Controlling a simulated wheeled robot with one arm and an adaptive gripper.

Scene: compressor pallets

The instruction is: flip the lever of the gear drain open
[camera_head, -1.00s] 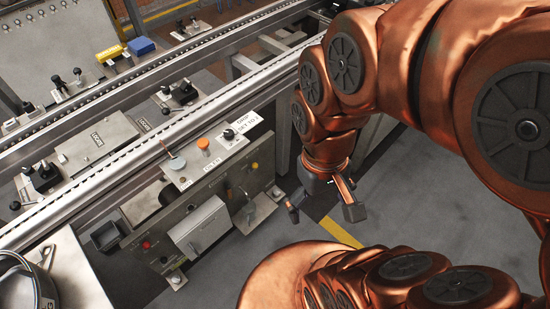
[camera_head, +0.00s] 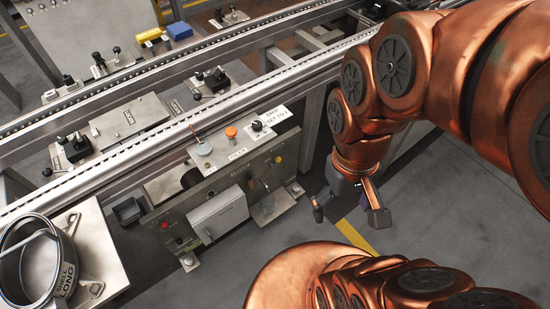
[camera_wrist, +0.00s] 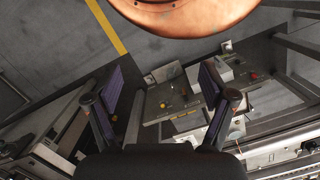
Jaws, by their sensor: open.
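A grey machine panel (camera_head: 150,228) stands below the rail in the head view, with a red knob (camera_head: 165,225), a yellow knob (camera_head: 278,160) and a small spout-like fitting with a thin lever (camera_head: 266,184) at its right end. Which fitting is the gear drain is too small to read for certain. My gripper (camera_head: 347,208) is open and empty, to the right of the panel and apart from it, over the floor. In the wrist view my gripper's open fingers (camera_wrist: 165,103) frame part of the panel area (camera_wrist: 172,88) beyond them.
A metal box (camera_head: 218,214) juts from the panel's front. An orange cap (camera_head: 231,132) and a black knob (camera_head: 257,126) top it. The floor right of the panel is clear, with a yellow line (camera_head: 357,238).

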